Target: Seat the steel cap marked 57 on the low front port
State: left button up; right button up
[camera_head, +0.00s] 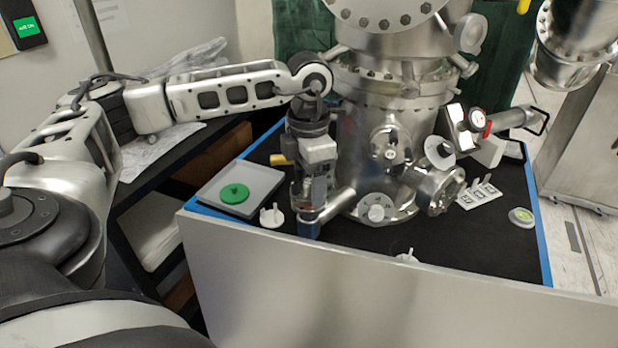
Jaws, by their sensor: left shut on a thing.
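My left gripper (309,226) points down at the lower left of the steel chamber (360,150), at the open side of a short steel side port (338,204). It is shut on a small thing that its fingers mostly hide. I cannot read a 57 on it or tell if it touches the port. A round steel flange with a bright centre (376,209) sits low on the chamber's front. My right gripper is not in view.
Pale caps stand left of the gripper (272,216), at the front edge (407,257) and at the right (521,217). Numbered tags (478,194) lie right. Black mat is bare at front right.

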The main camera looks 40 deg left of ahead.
pick_arm(q)
jog(key=shift+f+b, duration=0.45)
jog(key=shift+f, duration=0.05)
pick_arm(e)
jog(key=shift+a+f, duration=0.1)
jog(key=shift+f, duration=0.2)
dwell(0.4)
pick_arm(q)
jog(key=o, duration=1.1)
jog(key=shift+r, duration=0.3)
notch_tip(320, 180, up, 7)
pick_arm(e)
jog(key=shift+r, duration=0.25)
